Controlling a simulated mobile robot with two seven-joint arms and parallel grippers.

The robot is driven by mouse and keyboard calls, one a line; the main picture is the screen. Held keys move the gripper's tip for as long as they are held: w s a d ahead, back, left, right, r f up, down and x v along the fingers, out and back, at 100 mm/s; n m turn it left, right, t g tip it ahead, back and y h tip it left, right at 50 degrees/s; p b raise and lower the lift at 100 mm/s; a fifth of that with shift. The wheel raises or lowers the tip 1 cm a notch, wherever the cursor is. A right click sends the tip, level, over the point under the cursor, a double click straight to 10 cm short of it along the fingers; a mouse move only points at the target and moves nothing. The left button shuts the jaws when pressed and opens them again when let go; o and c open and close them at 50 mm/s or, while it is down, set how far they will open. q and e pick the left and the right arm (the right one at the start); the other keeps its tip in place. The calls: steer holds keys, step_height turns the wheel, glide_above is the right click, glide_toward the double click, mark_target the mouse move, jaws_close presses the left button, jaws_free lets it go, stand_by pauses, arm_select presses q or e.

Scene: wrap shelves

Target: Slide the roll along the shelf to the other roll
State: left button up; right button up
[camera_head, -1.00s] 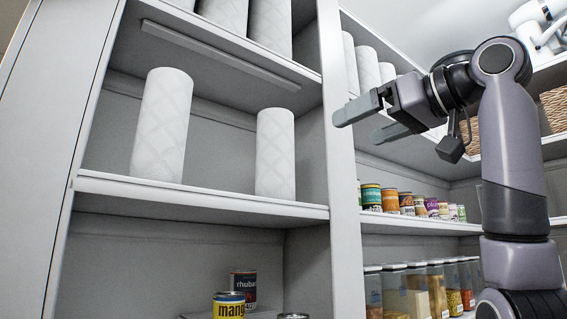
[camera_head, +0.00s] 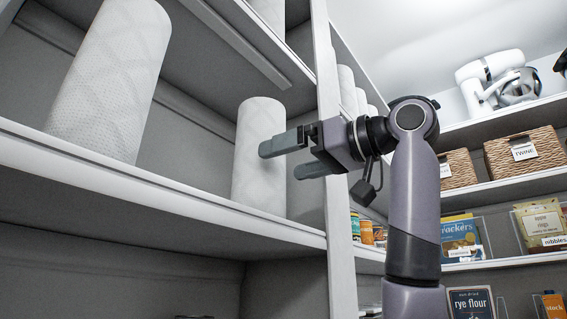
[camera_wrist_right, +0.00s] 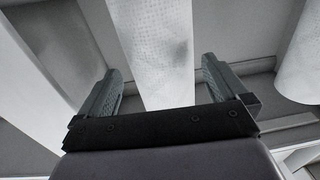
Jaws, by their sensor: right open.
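Two white paper rolls stand upright on the middle shelf (camera_head: 180,208). The left roll (camera_head: 112,80) is large and near in the head view. The right roll (camera_head: 255,185) stands near the upright post. My right gripper (camera_head: 282,161) is open at the right roll, its fingers coming from the right and overlapping it in the head view. In the right wrist view that roll (camera_wrist_right: 160,45) shows between the two spread fingers, and I cannot tell whether they touch it. The other roll (camera_wrist_right: 300,75) is at the right edge there. My left gripper is not in view.
The upright post (camera_head: 338,215) stands just right of the right roll, with my wrist in front of it. More white rolls (camera_head: 268,12) stand on the shelf above. Between the two rolls the shelf is clear. Baskets (camera_head: 522,152) and packages fill the right shelves.

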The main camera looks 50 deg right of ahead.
mark_target(259, 169)
steer(key=shift+s, duration=0.2)
steer(key=shift+w, duration=0.15)
steer(key=shift+w+a+p, duration=0.15)
steer(key=shift+w+p, duration=0.15)
steer(key=shift+w, duration=0.9)
steer(key=shift+w+a+p, duration=0.2)
steer(key=shift+w+p, duration=0.15)
steer(key=shift+w, duration=0.8)
steer(key=shift+w+a+p, duration=0.15)
steer(key=shift+w+p, duration=0.15)
steer(key=shift+w, duration=0.9)
steer(key=c, duration=0.8)
